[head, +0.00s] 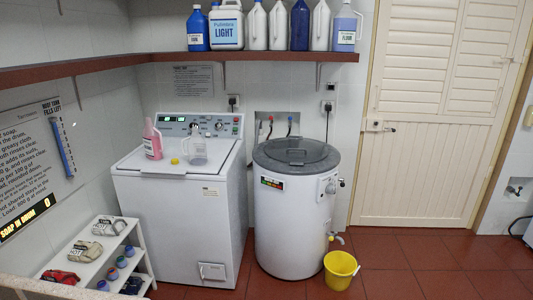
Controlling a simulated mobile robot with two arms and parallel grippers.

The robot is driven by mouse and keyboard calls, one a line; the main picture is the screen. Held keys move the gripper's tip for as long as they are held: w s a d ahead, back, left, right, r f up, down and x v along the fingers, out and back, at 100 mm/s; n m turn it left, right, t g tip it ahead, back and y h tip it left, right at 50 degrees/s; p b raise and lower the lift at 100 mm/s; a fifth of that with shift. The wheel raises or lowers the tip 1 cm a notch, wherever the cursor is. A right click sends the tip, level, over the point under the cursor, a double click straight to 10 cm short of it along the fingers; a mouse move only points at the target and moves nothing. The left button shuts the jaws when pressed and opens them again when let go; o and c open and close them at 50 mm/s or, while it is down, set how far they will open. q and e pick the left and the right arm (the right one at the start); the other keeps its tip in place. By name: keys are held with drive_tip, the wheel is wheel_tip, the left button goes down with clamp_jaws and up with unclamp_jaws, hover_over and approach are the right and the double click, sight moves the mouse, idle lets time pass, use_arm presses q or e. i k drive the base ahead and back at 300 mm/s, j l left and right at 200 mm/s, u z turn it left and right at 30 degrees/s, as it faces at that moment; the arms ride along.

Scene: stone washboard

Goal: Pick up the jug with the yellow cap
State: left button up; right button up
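A small clear grey jug or measuring cup (197,151) stands on top of the white washing machine. A small round yellow piece (175,160), which looks like a cap, shows just left of it on the machine top; I cannot tell whether it is loose. A pink bottle (152,142) stands further left on the same top. Several jugs and bottles, such as the white one labelled LIGHT (227,27), stand on the red-brown wall shelf; none there shows a clear yellow cap. Neither of my grippers is in view.
The washing machine (180,225) stands beside a round white drum washer (290,225) with a grey lid. A yellow bucket (340,270) is on the red tiled floor. A small white rack (143,262) stands at lower left. Floor before the door (420,130) is clear.

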sight(197, 145)
drive_tip(key=i+l+u, duration=0.2)
drive_tip(key=i, duration=0.35)
drive_tip(key=i+u, duration=0.25)
drive_tip(key=i, duration=0.25)
drive_tip(key=i+l+u, duration=0.2)
drive_tip(key=i, duration=0.3)
drive_tip(key=i+l+u, duration=0.2)
drive_tip(key=i+l, duration=0.25)
